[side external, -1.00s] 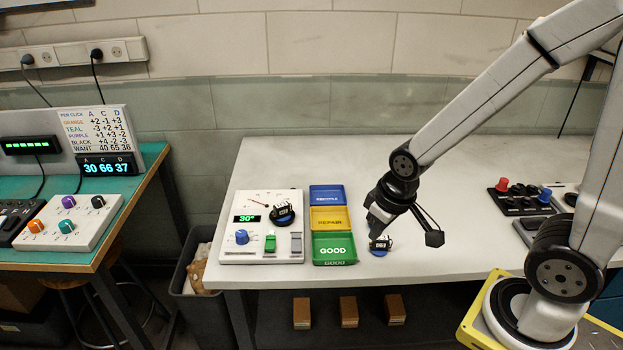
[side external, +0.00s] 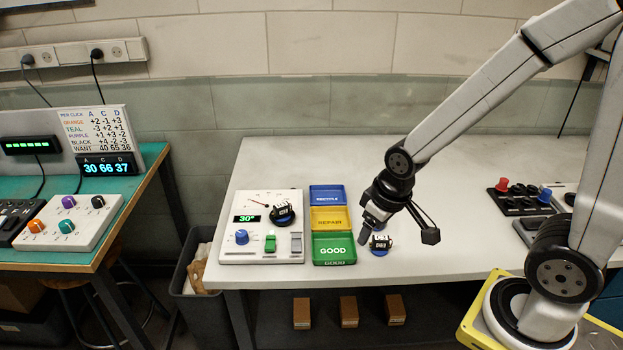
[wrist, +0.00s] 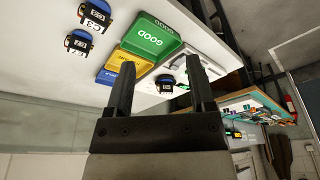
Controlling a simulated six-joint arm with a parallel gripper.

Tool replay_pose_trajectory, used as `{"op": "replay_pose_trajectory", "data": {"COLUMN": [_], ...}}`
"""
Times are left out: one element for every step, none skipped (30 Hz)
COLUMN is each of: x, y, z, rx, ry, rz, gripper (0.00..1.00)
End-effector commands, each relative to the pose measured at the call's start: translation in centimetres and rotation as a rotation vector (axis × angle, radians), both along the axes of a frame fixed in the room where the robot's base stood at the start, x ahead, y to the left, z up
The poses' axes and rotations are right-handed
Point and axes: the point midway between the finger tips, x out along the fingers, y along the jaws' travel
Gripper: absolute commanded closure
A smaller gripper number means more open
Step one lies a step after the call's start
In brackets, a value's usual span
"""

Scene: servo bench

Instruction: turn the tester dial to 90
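The tester (side external: 262,251) is a white box at the left of the white bench. Its blue dial (side external: 242,237) is at its lower left, and its green display (side external: 247,218) reads 30°. A dark servo with a white horn (side external: 283,213) sits on the tester; it also shows in the wrist view (wrist: 166,84). My gripper (side external: 363,238) is right of the green tray, apart from the tester and the dial. In the wrist view my gripper's two fingers (wrist: 161,92) are spread with nothing held between them. I cannot make out the dial in the wrist view.
Blue (side external: 327,194), yellow (side external: 329,218) and green (side external: 333,256) trays stand between the tester and my gripper. A labelled servo (side external: 380,243) lies just right of my gripper. A dark button panel (side external: 520,202) is farther right. A grey bin (side external: 190,293) stands beside the bench.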

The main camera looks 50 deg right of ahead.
Motion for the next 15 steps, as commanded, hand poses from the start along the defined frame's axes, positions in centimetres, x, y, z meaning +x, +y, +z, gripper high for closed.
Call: {"op": "replay_pose_trajectory", "data": {"x": [0.6, 1.0, 1.7, 2.2, 2.9, 3.8, 4.6, 5.4, 6.5, 7.3, 8.2, 9.4, 10.2, 11.1, 12.2], "y": [0.1, 0.2, 0.4, 0.5, 0.6, 0.8, 1.0, 1.2, 1.5, 1.7, 1.9, 2.3, 2.5, 2.8, 3.2], "z": [0.0, 0.0, 0.0, 0.0, 0.0, 0.0, 0.0, 0.0, -0.1, -0.2, -0.2, -0.3, -0.4, -0.6, -0.8], "rx": [0.002, 0.001, 0.002, 0.003, 0.004, 0.005, 0.006, 0.008, 0.009, 0.011, 0.013, 0.015, 0.016, 0.019, 0.020], "ry": [0.000, -0.001, -0.003, -0.004, -0.006, -0.008, -0.010, -0.013, -0.016, -0.019, -0.022, -0.027, -0.031, -0.034, -0.040], "rz": [0.011, 0.020, 0.033, 0.046, 0.057, 0.077, 0.093, 0.110, 0.134, 0.152, 0.172, 0.198, 0.219, 0.238, 0.266], "gripper": [0.17, 0.17, 0.17, 0.17, 0.17, 0.17, 0.17, 0.17, 0.17, 0.17, 0.17, 0.17, 0.17, 0.17, 0.17]}}
